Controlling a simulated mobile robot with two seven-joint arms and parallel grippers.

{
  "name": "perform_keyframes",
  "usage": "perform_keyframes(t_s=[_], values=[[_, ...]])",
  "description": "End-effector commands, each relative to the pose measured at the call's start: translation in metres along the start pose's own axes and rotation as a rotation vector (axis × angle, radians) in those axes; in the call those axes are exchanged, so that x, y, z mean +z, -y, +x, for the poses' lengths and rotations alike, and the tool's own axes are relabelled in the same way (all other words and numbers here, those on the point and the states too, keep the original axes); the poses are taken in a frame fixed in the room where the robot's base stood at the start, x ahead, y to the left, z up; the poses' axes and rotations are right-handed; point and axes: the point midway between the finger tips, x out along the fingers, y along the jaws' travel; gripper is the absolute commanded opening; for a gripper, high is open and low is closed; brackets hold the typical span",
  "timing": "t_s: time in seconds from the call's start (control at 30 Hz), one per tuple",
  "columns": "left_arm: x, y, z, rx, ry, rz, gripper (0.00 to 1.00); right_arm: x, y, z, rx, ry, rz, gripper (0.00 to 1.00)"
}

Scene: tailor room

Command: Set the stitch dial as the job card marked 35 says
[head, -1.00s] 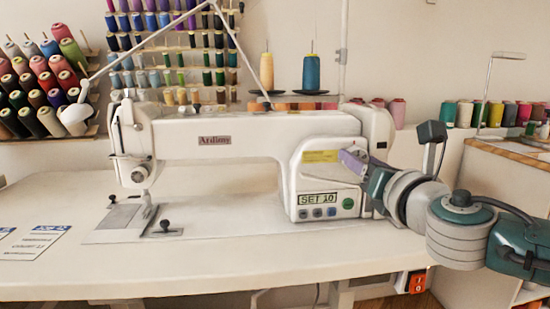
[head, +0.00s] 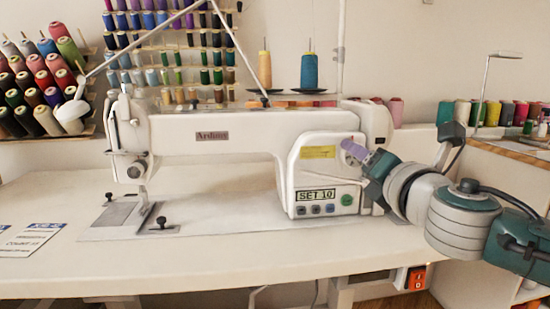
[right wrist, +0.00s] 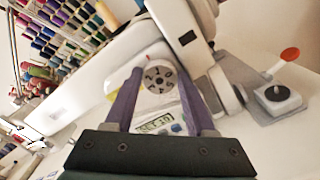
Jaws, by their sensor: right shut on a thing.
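The sewing machine (head: 235,132) stands on the white table, with a display (head: 315,195) reading SET 10 above a row of buttons. The round stitch dial (right wrist: 158,78), with numbers on its face, sits between the purple fingers of my right gripper (right wrist: 157,74) in the right wrist view. In the head view my right gripper (head: 354,152) is shut on the dial at the machine's right end, hiding it there. A job card (head: 32,241) with a blue header lies at the table's left; a second card (head: 5,229) is cut off. Their numbers are unreadable. My left gripper is out of view.
Thread cones (head: 40,85) and spool racks stand behind the machine. A lever with an orange knob (right wrist: 290,54) shows in the right wrist view. An orange switch box (head: 416,279) is under the table edge. The table's front is clear.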

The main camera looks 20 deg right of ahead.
Motion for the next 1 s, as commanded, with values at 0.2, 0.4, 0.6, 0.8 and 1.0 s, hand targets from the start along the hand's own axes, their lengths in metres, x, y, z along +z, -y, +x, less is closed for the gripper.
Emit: perform_keyframes(t_s=[0.2,0.4,0.6,0.8,1.0], values=[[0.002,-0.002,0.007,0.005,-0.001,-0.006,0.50,-0.002,0.002,0.000,-0.001,-0.001,0.208,0.00],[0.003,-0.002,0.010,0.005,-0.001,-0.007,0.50,-0.002,0.003,0.000,-0.001,0.000,0.399,0.00],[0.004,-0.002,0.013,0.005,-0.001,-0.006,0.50,-0.002,0.003,0.000,-0.002,0.000,0.590,0.00],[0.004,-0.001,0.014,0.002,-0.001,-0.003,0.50,-0.002,0.004,0.000,-0.002,0.000,0.780,0.00],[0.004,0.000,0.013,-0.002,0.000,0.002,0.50,-0.003,0.004,0.000,-0.002,0.000,0.969,0.00]])
